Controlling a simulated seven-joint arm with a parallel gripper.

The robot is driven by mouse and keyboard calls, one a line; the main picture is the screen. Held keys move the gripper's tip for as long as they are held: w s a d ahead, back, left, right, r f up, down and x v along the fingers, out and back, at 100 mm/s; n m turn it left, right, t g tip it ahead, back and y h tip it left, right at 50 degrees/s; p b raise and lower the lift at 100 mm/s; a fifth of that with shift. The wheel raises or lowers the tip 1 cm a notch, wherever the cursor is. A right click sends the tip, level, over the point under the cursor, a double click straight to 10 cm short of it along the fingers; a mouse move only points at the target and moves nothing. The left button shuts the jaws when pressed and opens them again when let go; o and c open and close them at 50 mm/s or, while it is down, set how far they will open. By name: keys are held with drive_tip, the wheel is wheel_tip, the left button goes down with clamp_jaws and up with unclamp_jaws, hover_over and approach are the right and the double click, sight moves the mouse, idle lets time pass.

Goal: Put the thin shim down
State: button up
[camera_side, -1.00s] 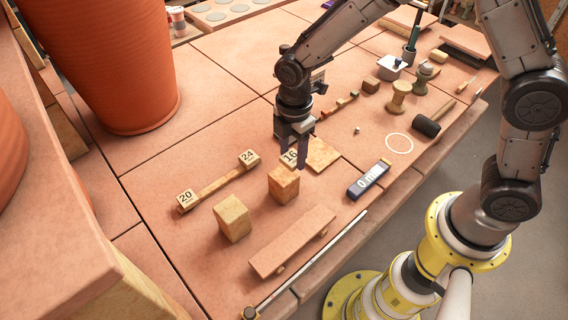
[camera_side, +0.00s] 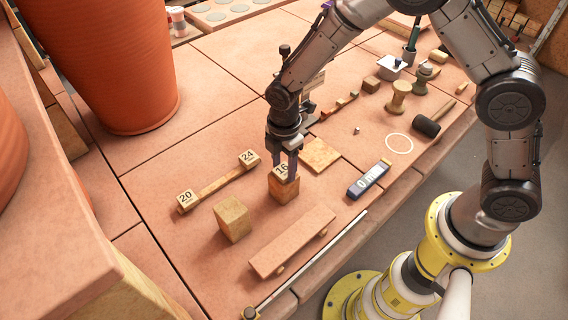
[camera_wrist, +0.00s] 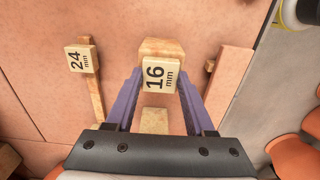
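The thin shim is a small pale wooden tile (camera_side: 281,170) marked 16. In the wrist view the same shim (camera_wrist: 160,75) reads 16 mm and sits between my purple fingers. My gripper (camera_side: 285,166) is shut on it and points down. The shim is at the top of a wooden block (camera_side: 284,190) and covers part of its upper face. I cannot tell whether they touch. The block also shows behind the shim in the wrist view (camera_wrist: 163,46).
A second block (camera_side: 232,218) stands to the lower left. A wooden bar (camera_side: 215,187) with tiles 20 and 24 lies left. A terracotta strip (camera_side: 292,240) is in front. A flat wooden square (camera_side: 320,154) and a gauge marked 0 (camera_side: 368,180) lie right.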

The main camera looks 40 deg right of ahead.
sight(284, 170)
drive_tip(key=o, duration=0.4)
drive_tip(key=shift+o, duration=0.2)
drive_tip(key=shift+r, duration=0.15)
wheel_tip(284, 170, up, 12)
drive_tip(key=s+d+r+m+t, duration=0.2)
drive_tip(key=s+d+r+m, duration=0.35)
drive_tip(key=r, duration=0.25)
drive_tip(key=s+d+r+m+t, duration=0.1)
drive_tip(key=s+d+r+m, duration=0.1)
drive_tip(key=s+d+m, duration=0.2)
drive_tip(key=s+d+r+m+t, duration=0.2)
drive_tip(key=s+d+m, duration=0.3)
drive_tip(key=s, duration=0.8)
drive_tip(key=r+m, duration=0.1)
drive_tip(key=m, duration=0.2)
drive_tip(key=shift+d+t, duration=0.25)
drive_tip(key=shift+t, duration=0.05)
drive_tip(key=shift+r+m, duration=0.1)
drive_tip(key=shift+m, duration=0.15)
